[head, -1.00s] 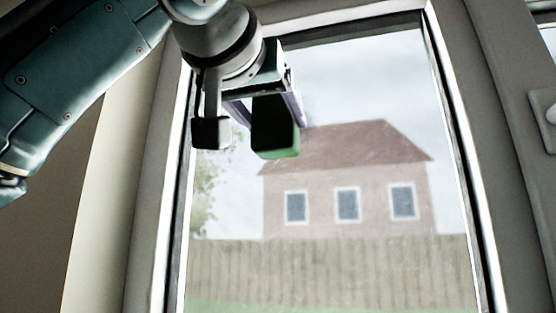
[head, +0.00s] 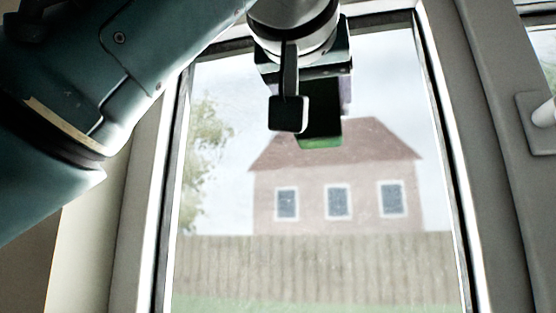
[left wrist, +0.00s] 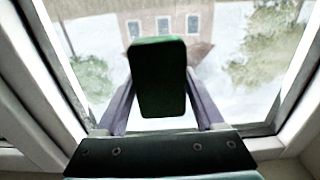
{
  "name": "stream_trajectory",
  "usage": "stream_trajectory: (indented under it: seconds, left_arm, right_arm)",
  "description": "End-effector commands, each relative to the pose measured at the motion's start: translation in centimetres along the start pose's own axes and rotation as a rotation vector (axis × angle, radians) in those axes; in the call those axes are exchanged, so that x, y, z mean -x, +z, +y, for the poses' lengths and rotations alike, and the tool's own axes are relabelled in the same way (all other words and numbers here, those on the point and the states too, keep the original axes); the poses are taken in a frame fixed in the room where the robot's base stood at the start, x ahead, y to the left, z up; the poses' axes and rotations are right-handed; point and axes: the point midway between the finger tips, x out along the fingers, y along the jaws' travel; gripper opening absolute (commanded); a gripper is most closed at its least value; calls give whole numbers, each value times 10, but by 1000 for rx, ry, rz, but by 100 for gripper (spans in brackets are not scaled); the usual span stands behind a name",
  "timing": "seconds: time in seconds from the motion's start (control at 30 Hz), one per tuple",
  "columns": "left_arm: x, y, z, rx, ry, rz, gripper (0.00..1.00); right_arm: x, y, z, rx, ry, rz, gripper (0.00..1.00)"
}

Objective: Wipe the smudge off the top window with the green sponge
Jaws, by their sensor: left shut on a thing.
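The green sponge (head: 321,128) is in my left gripper (head: 325,98), in front of the upper middle of the window pane (head: 350,210) in the head view. In the left wrist view, the sponge (left wrist: 158,78) sits between the two fingers of my left gripper (left wrist: 160,100), which is shut on it. I cannot tell whether the sponge touches the glass. No smudge stands out clearly; the glass looks slightly hazy, and the arm hides part of its top. My right gripper is not in view.
The pale window frame (head: 140,200) borders the pane. A white handle (head: 543,115) is on the right. A house, a fence and a tree show beyond the glass. The lower pane area is clear of my arm.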

Motion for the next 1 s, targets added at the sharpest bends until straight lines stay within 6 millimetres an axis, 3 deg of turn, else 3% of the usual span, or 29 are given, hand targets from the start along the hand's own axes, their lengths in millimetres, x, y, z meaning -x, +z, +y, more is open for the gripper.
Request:
stream_trajectory:
  seconds: [0.13, 0.37, 0.73, 1.0]
  left_arm:
    - [0, 0, 11, -1, 1, 0, 19]
    - [-4, 0, 12, 0, 1, 0, 19]
    - [-4, 2, -24, 1, -9, -3, 19]
    - [-3, 1, -33, 0, -7, -3, 19]
  right_arm:
    - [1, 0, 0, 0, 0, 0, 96]
    - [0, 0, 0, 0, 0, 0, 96]
    - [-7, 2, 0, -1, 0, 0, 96]
    - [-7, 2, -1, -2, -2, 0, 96]
